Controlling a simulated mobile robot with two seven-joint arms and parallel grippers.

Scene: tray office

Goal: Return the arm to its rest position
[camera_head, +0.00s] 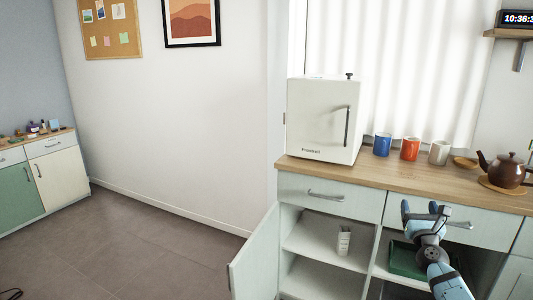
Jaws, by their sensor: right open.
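My right gripper (423,207) is at the lower right, in front of the drawer fronts of the wooden-topped cabinet (430,185). Its two fingers are apart and I see nothing held between them. My right arm comes up from the bottom edge and hides part of the drawer handle and the lower compartment behind it. My left gripper is not in view.
The cabinet's left door (253,258) stands open. Inside are a small white container (343,241) and a green tray (398,262). On top are a white fridge-like box (318,118), blue, orange and white mugs, and a brown teapot (504,170).

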